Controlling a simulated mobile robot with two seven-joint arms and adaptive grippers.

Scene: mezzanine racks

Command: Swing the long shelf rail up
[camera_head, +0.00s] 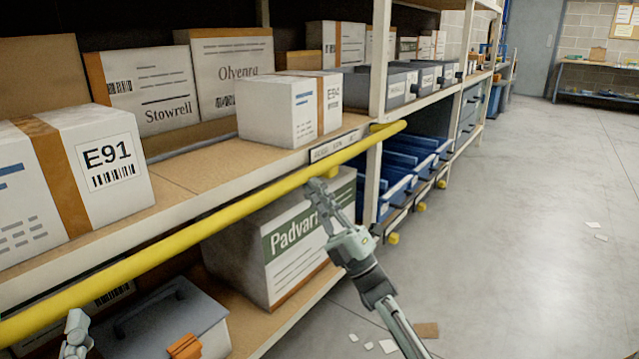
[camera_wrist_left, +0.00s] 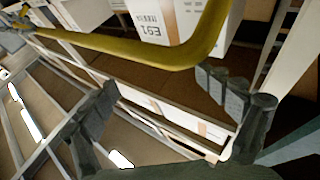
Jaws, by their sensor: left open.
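The long yellow shelf rail (camera_head: 215,222) runs along the front of the middle shelf, from the lower left to a bent end beside the upright. My right gripper (camera_head: 325,188) is just below the rail toward its far end; whether its fingers touch the rail, or how far apart they are, I cannot tell. My left gripper (camera_head: 76,330) is low at the left edge, below the rail, and only partly in frame. In the left wrist view its two fingers (camera_wrist_left: 170,112) are spread apart with nothing between them, and the rail (camera_wrist_left: 140,50) crosses just beyond the tips.
Cartons, including one marked E91 (camera_head: 108,162), stand on the middle shelf behind the rail. The Padvari carton (camera_head: 290,245) and a grey case (camera_head: 165,320) sit on the shelf below. Blue bins (camera_head: 405,165) lie beyond the upright. The aisle floor (camera_head: 520,220) at right is mostly clear.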

